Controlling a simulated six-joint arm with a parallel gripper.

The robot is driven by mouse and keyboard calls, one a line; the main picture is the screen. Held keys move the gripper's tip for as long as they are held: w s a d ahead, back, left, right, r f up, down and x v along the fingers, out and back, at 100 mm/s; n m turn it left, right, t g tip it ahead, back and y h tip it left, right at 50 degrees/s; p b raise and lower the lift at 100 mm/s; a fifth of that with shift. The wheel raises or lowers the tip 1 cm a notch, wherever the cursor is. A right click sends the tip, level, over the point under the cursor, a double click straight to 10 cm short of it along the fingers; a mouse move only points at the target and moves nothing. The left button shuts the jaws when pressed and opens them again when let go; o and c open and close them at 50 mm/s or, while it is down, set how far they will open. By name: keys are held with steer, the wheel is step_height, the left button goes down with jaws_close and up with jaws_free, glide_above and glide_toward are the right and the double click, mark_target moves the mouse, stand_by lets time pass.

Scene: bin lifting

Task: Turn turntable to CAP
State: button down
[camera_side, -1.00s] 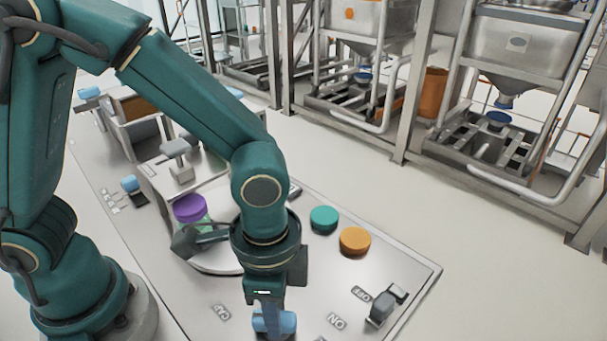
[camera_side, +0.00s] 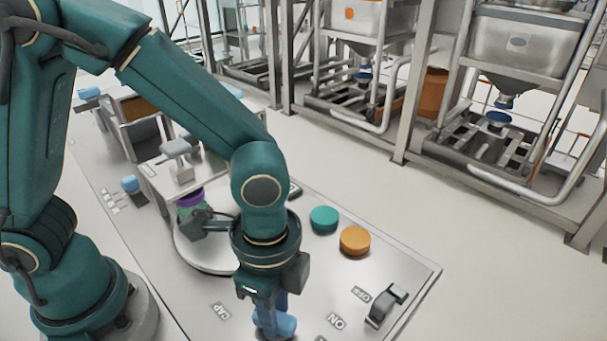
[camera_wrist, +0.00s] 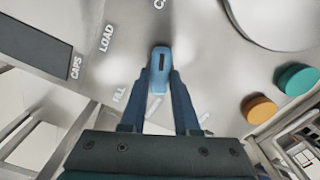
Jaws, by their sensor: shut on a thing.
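The turntable (camera_side: 195,250) is a pale round disc on the panel, partly hidden behind my arm. A purple-topped container (camera_side: 190,197) stands at its back left, partly covered by the station above. The disc's edge also shows at the top right of the wrist view (camera_wrist: 275,22). My gripper (camera_side: 268,318) is shut on a blue knob (camera_side: 283,325) at the panel's front. In the wrist view the knob (camera_wrist: 160,62) sits between the fingertips, with LOAD, FILL and a cut-off label starting with C around it. The CAP label (camera_side: 220,311) lies left of the gripper in the side view.
A green button (camera_side: 323,218) and an orange button (camera_side: 355,240) stand right of my wrist. A grey ON/OFF switch (camera_side: 386,304) is at the right front corner. A grey lever (camera_side: 182,165) tops the station behind. Floor right of the panel is clear.

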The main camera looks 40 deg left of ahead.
steer(key=c, duration=0.6)
jaws_free()
steer(key=shift+c, duration=0.2)
steer(key=shift+r, duration=2.6)
steer(key=shift+w+a, duration=0.1)
steer(key=shift+w, duration=0.05)
steer(key=s+a+r+n+t, duration=0.2)
steer(key=a+r+n+t, duration=0.3)
steer(key=a+n, duration=0.8)
step_height(320, 180, up, 2)
steer(key=shift+s+a+r+t, duration=0.15)
steer(key=shift+t, duration=0.15)
